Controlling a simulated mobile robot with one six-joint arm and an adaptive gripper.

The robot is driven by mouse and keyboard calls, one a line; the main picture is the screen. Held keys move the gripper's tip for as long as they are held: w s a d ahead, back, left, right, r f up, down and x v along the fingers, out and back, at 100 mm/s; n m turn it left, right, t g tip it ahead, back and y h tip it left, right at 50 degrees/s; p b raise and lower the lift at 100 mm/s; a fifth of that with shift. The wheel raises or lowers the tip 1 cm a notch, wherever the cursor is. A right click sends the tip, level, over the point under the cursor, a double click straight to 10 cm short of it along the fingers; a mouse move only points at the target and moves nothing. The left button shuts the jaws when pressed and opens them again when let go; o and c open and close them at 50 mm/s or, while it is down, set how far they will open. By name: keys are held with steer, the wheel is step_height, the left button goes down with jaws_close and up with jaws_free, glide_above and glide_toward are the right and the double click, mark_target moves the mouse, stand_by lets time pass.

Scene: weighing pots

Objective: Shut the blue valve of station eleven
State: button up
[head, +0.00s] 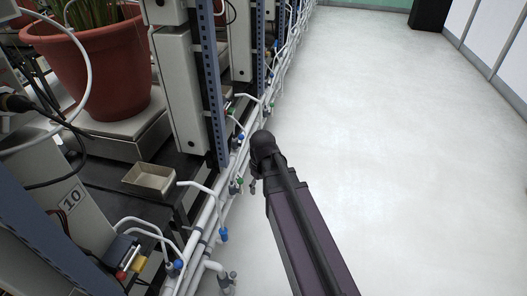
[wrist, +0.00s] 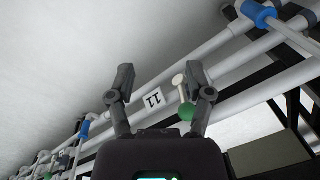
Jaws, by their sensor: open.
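In the wrist view my gripper (wrist: 159,78) is open, with its fingers spread below white pipes. A tag reading 11 (wrist: 155,98), upside down, shows on a pipe between the fingers. A green valve (wrist: 186,110) with a pale stem shows beside the right finger; I cannot tell whether they touch. A blue valve (wrist: 258,14) on a branch pipe is at the upper right, apart from the fingers. Another blue valve (wrist: 85,130) is at the left. In the head view my arm hides the gripper; a blue valve (head: 241,137) shows just beyond the arm's bend.
White pipes (head: 206,215) run along the racks beside my arm. Station 10's plate (head: 72,198) is at lower left, with another blue valve (head: 222,235) nearby. A potted plant (head: 92,60) stands on a scale. The pale floor (head: 420,150) to the right is clear.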

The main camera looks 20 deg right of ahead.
steer(key=s+f+m+b, duration=0.4)
steer(key=s+f+m, duration=0.1)
steer(key=s, duration=0.1)
step_height(320, 180, up, 28)
steer(key=p, duration=2.7)
steer(key=shift+w+a+f+h, duration=0.15)
steer(key=shift+h, duration=0.15)
steer(key=shift+c, duration=0.2)
steer(key=c, duration=0.4)
steer(key=shift+w, duration=0.3)
steer(key=c, duration=0.3)
steer(key=w+d+f+m+b, duration=0.1)
steer(key=w+m, duration=0.1)
steer(key=w, duration=0.8)
steer(key=w+d+f+m+y+b, duration=0.1)
steer(key=w+d+m, duration=0.1)
steer(key=w, duration=0.8)
steer(key=w+d+f+m+g+b, duration=0.1)
steer(key=w+f+m+b, duration=0.1)
steer(key=w, duration=0.9)
steer(key=shift+w+d+f+m, duration=0.1)
steer(key=shift+d+m, duration=0.15)
steer(key=shift+m, duration=0.65)
jaws_close()
